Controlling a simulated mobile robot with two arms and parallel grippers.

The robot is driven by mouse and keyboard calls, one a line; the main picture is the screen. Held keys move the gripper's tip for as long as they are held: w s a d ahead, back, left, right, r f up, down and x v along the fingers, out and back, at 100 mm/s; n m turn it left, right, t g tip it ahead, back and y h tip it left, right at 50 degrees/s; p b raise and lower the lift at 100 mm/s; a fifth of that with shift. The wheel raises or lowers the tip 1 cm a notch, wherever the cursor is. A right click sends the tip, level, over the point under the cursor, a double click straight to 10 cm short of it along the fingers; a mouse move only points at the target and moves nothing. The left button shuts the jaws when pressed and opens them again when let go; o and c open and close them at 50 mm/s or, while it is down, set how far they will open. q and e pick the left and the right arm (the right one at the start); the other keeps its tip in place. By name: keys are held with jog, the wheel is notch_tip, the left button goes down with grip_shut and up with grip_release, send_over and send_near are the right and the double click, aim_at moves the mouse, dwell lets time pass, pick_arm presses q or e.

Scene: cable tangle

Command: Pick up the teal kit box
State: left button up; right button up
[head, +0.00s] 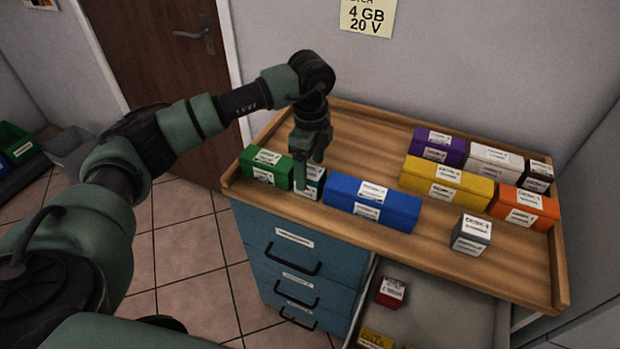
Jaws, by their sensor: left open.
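The teal kit box (314,188) is a small box with white labels. It stands on the wooden cabinet top near the front edge, between a green box (266,168) and a long blue box (372,202). My left gripper (308,172) points down right at the teal box, and its fingers cover part of it. The gripper is open. I cannot tell whether the fingers touch the box or stand around it. My right gripper is not in view.
Purple (440,147), white (494,160), yellow (447,182) and orange (525,209) boxes stand to the right, with a small grey box (471,235) in front. An open drawer (445,311) below holds small boxes. The back left of the wooden top (365,136) is clear.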

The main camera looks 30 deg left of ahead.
aim_at(310, 171)
pick_arm(q)
jog(key=shift+w+a+f+p, duration=0.1)
jog(key=shift+f+p, duration=0.05)
jog(key=shift+f, duration=0.8)
jog(key=shift+w+f+p, duration=0.1)
jog(key=shift+f+p, duration=0.05)
jog(key=shift+f, duration=0.75)
jog(key=c, duration=1.5)
jog(key=shift+r, duration=0.1)
jog(key=shift+r+b, duration=1)
jog(key=shift+r, duration=9)
